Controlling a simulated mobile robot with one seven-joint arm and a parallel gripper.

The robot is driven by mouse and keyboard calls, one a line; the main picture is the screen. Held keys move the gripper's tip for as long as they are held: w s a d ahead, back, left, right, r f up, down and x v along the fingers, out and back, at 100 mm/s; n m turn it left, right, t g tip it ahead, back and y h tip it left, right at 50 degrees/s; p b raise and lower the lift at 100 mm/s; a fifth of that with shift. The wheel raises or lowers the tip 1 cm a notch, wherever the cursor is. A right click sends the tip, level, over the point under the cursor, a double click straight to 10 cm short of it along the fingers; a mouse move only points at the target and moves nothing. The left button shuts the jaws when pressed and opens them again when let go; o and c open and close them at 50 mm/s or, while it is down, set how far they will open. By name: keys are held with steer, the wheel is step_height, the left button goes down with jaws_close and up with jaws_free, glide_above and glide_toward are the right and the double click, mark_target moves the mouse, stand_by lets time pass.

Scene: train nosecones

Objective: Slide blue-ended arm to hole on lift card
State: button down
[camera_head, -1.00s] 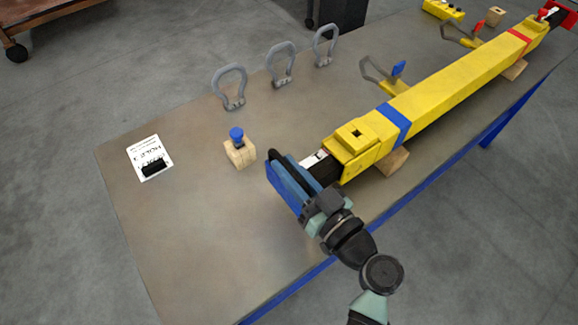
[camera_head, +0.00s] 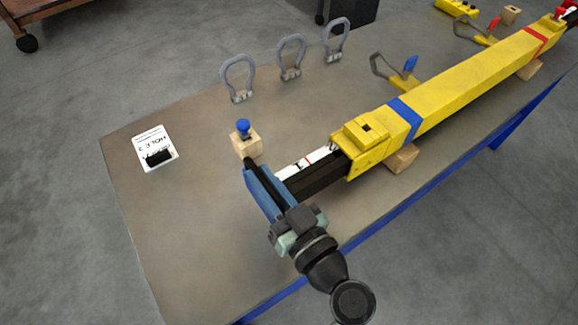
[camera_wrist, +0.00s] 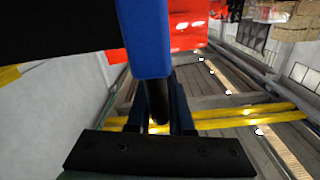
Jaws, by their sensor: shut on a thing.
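The blue-ended arm (camera_head: 318,178) is a dark bar sticking out of the near end of the yellow beam (camera_head: 460,80). A white strip with a red mark (camera_head: 306,160) lies along it. Its blue end (camera_head: 262,188) is an upright-looking blue plate with a black loop. My gripper (camera_head: 287,212) is shut on this end from the near side. In the wrist view a blue bar (camera_wrist: 146,40) runs down to my gripper (camera_wrist: 158,100), with a black rod between the fingers. The white lift card (camera_head: 152,140) reads "HOLE" with an unclear digit and lies flat, left.
A blue-topped pin (camera_head: 243,128) stands in a wooden block (camera_head: 246,146) close beyond the blue end. Several grey shackles (camera_head: 291,57) stand at the table's back edge. A blue-handled clamp (camera_head: 398,72) sits behind the beam. The table (camera_head: 190,220) is bare at the left front.

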steer(key=s+a+b, duration=0.2)
steer(key=s+a, duration=0.3)
steer(key=a, duration=0.2)
steer(key=shift+s+a, duration=0.35)
steer(key=shift+a, duration=0.05)
steer(key=c, duration=0.8)
jaws_free()
steer(key=shift+c, duration=0.2)
steer(key=b+v, duration=0.4)
steer(key=v, duration=0.9)
